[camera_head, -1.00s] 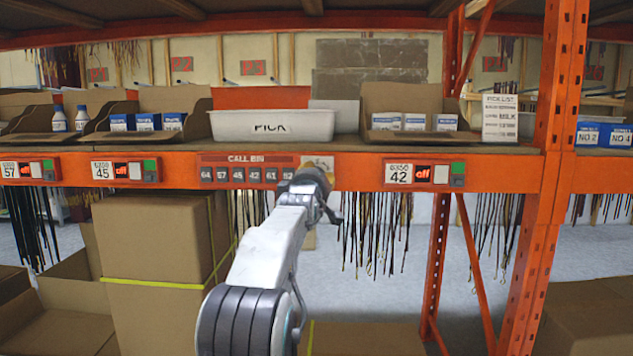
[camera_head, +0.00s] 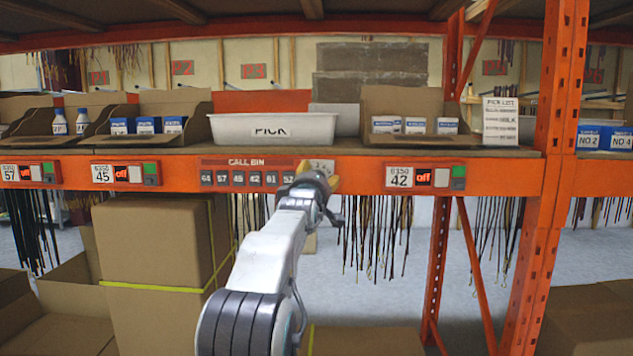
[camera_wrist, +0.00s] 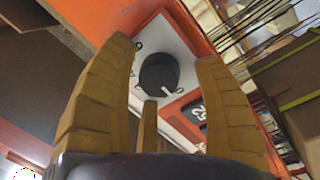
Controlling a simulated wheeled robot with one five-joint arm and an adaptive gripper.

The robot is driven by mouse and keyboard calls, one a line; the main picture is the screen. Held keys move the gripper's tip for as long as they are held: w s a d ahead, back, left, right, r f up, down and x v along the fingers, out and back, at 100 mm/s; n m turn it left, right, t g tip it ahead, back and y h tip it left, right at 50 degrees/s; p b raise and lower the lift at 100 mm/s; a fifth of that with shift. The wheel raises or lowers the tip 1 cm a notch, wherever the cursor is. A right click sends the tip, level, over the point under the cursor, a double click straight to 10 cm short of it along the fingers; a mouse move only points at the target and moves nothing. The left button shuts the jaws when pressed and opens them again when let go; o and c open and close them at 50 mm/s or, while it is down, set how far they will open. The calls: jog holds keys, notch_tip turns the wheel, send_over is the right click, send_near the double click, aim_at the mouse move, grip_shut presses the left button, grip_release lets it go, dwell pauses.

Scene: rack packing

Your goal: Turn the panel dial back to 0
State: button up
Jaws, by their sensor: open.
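The dial (camera_wrist: 159,73) is a round black knob on a pale panel plate (camera_wrist: 178,40) in the wrist view. A short white mark shows at its lower edge. I cannot read which number it points to. My gripper (camera_wrist: 166,52) is open, with a yellow ribbed finger on either side of the dial in the picture and a third finger below it. I see no clear contact with the knob. In the head view my gripper (camera_head: 319,174) is in front of the panel plate (camera_head: 322,164) on the orange beam and hides the dial.
The call bin strip (camera_head: 246,173) is left of the panel and the 42 label unit (camera_head: 424,176) right of it. A white PICK bin (camera_head: 272,127) stands on the shelf above. Dark straps (camera_head: 375,235) hang below the beam. Tall cartons (camera_head: 155,250) stand lower left.

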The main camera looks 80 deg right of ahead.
jog(key=shift+a, duration=0.15)
jog(key=a, duration=1.1)
jog(key=shift+a+f, duration=0.3)
jog(key=shift+a, duration=0.05)
jog(key=shift+w, duration=0.1)
jog(key=shift+w, duration=0.1)
dwell(0.6)
